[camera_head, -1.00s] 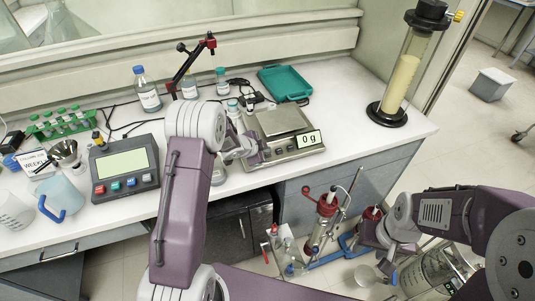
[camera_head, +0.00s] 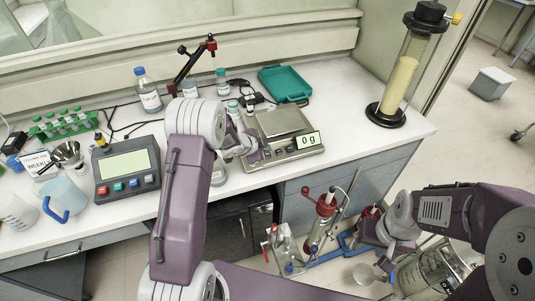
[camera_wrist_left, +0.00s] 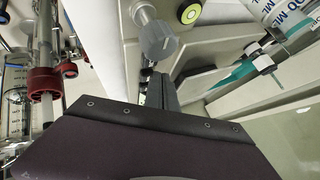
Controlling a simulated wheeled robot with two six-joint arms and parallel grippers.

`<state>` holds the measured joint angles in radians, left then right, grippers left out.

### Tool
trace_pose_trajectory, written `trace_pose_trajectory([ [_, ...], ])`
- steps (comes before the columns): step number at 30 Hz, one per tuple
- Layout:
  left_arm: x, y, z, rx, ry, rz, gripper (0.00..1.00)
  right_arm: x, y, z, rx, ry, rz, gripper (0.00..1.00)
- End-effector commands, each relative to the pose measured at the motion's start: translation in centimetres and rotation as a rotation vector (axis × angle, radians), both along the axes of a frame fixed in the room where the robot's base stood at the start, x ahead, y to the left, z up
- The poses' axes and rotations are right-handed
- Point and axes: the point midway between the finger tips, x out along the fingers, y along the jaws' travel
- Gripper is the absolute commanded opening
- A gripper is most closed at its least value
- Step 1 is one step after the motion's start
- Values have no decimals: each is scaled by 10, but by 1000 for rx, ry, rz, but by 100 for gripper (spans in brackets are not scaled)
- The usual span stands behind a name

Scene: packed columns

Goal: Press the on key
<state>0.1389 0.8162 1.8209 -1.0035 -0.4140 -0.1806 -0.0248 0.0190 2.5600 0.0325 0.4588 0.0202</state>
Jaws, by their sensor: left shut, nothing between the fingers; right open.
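A balance (camera_head: 305,147) with a flat metal pan (camera_head: 283,123) stands on the bench, its display reading 0 g. To its left is a grey control box (camera_head: 128,170) with a blank pale green screen and a row of coloured keys (camera_head: 133,183) along its front. The key labels are too small to read. My left gripper (camera_head: 254,150) is shut and empty at the left side of the balance; its fingers (camera_wrist_left: 160,88) show in the left wrist view near a grey knob (camera_wrist_left: 158,40) and a round yellow-green level. My right gripper (camera_head: 376,238) is open, low beyond the bench's front edge.
Bottles (camera_head: 147,92), a green tube rack (camera_head: 62,125), a blue-handled jug (camera_head: 63,196) and a teal tray (camera_head: 285,84) stand on the bench. A column of yellow material (camera_head: 402,80) stands at the right end. Glassware with red clamps (camera_head: 325,205) is below the front edge.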

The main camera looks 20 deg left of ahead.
Motion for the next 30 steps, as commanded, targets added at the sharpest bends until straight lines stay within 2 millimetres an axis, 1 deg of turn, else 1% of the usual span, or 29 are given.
trace_pose_trajectory([
  [15, 0, 0, 51, 0, 0, 0, 0, 0, 0, 51, 0, 0, 0, 45],
  [30, 0, 0, 50, 0, 0, 0, 0, 0, 0, 50, 0, 0, 0, 45],
])
